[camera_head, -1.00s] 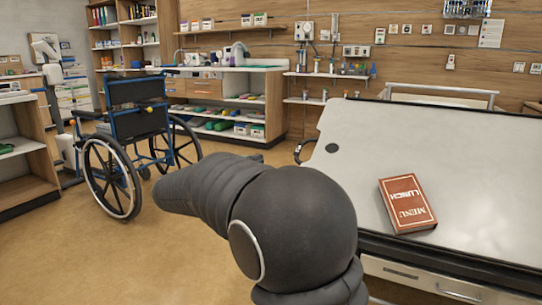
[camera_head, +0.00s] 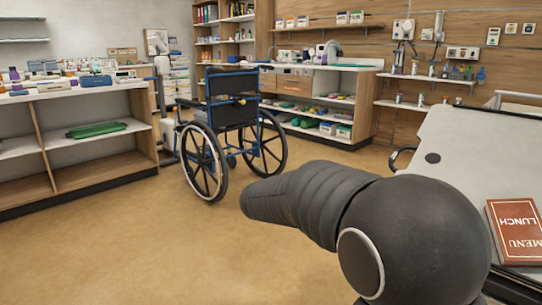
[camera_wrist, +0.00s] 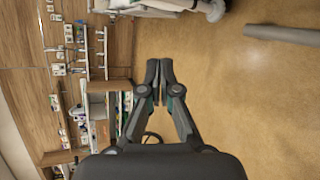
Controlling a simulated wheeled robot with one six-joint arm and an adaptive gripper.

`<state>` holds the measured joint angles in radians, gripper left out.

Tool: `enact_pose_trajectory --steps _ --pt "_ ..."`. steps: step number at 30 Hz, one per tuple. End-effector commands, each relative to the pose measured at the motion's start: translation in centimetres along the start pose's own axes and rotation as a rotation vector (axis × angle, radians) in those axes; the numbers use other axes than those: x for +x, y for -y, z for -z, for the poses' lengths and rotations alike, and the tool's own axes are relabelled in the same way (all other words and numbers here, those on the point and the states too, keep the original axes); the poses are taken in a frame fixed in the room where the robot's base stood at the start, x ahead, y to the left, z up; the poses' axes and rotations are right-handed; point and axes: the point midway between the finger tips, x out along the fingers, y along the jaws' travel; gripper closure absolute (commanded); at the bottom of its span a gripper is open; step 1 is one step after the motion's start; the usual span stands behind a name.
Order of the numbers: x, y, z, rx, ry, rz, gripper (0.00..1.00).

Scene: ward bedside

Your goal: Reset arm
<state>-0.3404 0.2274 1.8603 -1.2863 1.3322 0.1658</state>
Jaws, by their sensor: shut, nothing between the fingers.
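My gripper (camera_wrist: 160,83) shows in the wrist view, its two fingers together and nothing between them. The wrist view is turned on its side, with bare floor and wall shelves behind the fingers. In the head view my dark arm reaches from the lower right toward the middle, and the gripper itself does not show there.
A blue-framed wheelchair (camera_head: 232,115) stands on open floor beyond my arm. A white-topped table (camera_head: 460,145) with a red lunch menu (camera_head: 515,230) is at the right. A stocked shelf unit (camera_head: 80,140) stands at the left. The floor (camera_head: 130,240) at front left is clear.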

Motion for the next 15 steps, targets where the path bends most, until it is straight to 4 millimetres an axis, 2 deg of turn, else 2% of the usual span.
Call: enact_pose_trajectory --steps 3,6,10,15 --pt "-0.4 3.8 -2.2 0.012 -0.031 0.177 1.0" --pt "-1.2 6.5 -4.3 0.044 -0.057 0.323 1.0" --pt "-2.9 9.4 -7.3 0.114 -0.091 0.504 1.0" --pt "-5.6 12.0 -10.8 0.238 -0.139 0.705 1.0"
